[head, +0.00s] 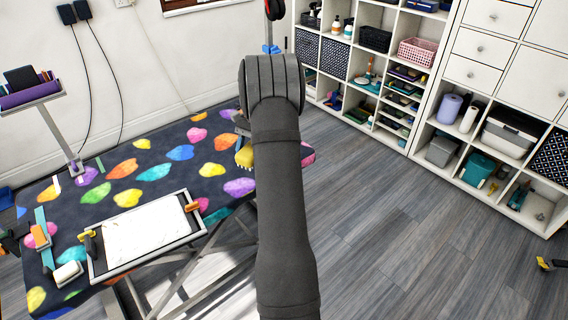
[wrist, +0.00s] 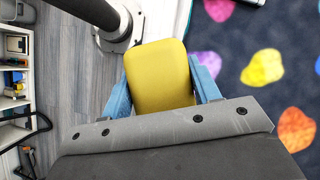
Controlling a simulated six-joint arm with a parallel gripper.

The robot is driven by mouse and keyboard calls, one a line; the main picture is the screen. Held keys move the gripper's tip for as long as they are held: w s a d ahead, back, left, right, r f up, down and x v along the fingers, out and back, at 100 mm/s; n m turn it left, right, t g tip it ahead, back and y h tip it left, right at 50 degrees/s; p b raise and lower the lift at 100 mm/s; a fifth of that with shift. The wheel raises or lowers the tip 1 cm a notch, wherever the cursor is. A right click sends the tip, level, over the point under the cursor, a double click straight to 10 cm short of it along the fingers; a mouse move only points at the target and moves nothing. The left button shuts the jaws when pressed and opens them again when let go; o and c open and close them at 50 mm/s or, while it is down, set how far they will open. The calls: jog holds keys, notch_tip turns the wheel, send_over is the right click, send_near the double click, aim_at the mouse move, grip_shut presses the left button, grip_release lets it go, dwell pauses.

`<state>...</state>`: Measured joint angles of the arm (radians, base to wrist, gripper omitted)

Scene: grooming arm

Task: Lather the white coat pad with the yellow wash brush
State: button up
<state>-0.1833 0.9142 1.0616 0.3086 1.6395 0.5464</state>
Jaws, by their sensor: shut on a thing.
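The white coat pad (head: 145,228) lies flat in a grey frame on the patterned grooming table, with small clamps at its sides. The yellow wash brush (wrist: 160,75) sits between the blue fingers of my gripper (wrist: 161,84), which is shut on it. In the head view the yellow brush (head: 244,156) shows only partly, left of my arm, near the table's far right part. It is apart from the pad, up and to the right of it. My arm hides most of the gripper there.
The grooming table (head: 120,185) has a dark cover with coloured paw-like spots. A white-topped block (head: 68,273) and an orange-and-teal tool (head: 41,235) lie left of the pad. A purple-topped stand (head: 30,95) rises at the left. Shelves (head: 405,90) line the back right.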

aim_at(105, 223)
jog(key=s+a+f+m, duration=0.1)
jog(key=s+a, duration=0.2)
jog(key=a, duration=0.5)
jog(key=s+a+f+m+y, duration=0.1)
jog(key=s+a, duration=0.2)
jog(key=a, duration=0.5)
jog(key=s+a+f+m, duration=0.1)
jog(key=s+a, duration=0.2)
jog(key=a, duration=0.5)
jog(key=s+a+f+m+t+y, duration=0.1)
jog(key=s+a+m+t+y, duration=0.15)
jog(key=s+a, duration=1.3)
jog(key=shift+g+h, duration=0.35)
jog(key=shift+h, duration=0.1)
jog(key=shift+w+a+f, duration=0.15)
jog(key=shift+f, duration=0.85)
jog(key=shift+w+a+f, duration=0.1)
jog(key=shift+w+f, duration=0.1)
jog(key=shift+f, duration=0.8)
jog(key=shift+w+a+f, duration=0.15)
jog(key=shift+f, duration=0.85)
jog(key=shift+f+m, duration=0.25)
jog(key=shift+f, duration=0.7)
jog(key=w+a, duration=0.3)
jog(key=w, duration=0.2)
jog(key=shift+a, duration=0.4)
jog(key=shift+f, duration=0.1)
